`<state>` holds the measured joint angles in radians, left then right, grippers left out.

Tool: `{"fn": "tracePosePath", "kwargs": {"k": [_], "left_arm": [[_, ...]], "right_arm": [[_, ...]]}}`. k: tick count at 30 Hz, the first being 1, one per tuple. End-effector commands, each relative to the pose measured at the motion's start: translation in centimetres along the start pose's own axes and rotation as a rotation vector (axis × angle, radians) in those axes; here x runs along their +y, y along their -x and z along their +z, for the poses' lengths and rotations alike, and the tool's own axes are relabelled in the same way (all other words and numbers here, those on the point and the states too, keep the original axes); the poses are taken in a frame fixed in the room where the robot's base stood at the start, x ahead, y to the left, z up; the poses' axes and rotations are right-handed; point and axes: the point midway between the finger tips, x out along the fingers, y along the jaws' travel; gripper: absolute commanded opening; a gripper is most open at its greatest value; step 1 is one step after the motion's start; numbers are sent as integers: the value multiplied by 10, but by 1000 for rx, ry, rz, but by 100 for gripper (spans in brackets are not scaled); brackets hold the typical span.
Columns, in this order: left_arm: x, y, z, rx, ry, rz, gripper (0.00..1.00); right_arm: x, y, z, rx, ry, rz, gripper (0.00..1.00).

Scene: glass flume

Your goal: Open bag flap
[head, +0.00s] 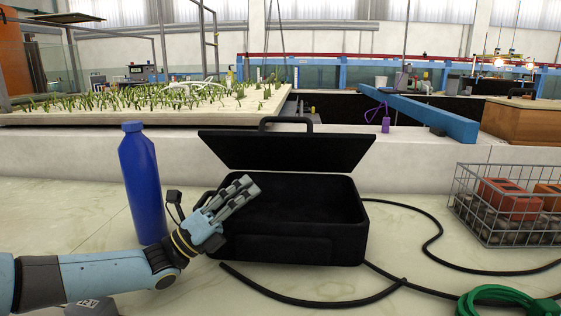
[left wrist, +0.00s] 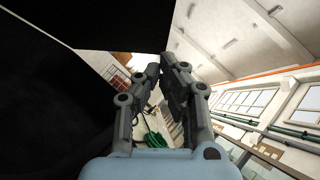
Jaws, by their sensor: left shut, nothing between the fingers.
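A black bag (head: 300,250) shaped like a box stands on the pale counter. Its flap (head: 287,152) is raised at the back, tilted, with a handle (head: 286,121) at its upper edge. The bag's dark inside shows from above and looks empty. My left gripper (head: 250,186) is over the left front part of the bag's opening, below the flap, its fingers together and holding nothing. In the left wrist view the shut fingers (left wrist: 168,66) show beside a large black surface, probably part of the bag. My right gripper does not show.
A blue bottle (head: 142,185) stands close left of the bag, behind my left forearm. A black cable (head: 432,228) and a green coil (head: 500,296) lie to the right. A wire basket (head: 487,238) with bricks and stones stands at far right.

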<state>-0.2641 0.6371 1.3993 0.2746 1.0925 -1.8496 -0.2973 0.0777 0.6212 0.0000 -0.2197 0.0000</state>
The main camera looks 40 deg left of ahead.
Motion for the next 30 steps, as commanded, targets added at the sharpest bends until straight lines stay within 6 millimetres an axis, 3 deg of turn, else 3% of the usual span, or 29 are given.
{"fn": "tracePosePath", "kwargs": {"k": [5, 15, 21, 30], "left_arm": [[-3, -6, 5, -11, -37, -33, 0], [-5, -65, 5, -11, -35, -33, 0], [-5, -90, 5, -10, -33, -30, 0], [-6, -98, 5, -8, -33, -29, 0]], "right_arm": [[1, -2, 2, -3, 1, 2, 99], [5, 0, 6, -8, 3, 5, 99], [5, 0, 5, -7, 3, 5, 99], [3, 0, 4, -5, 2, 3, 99]]}}
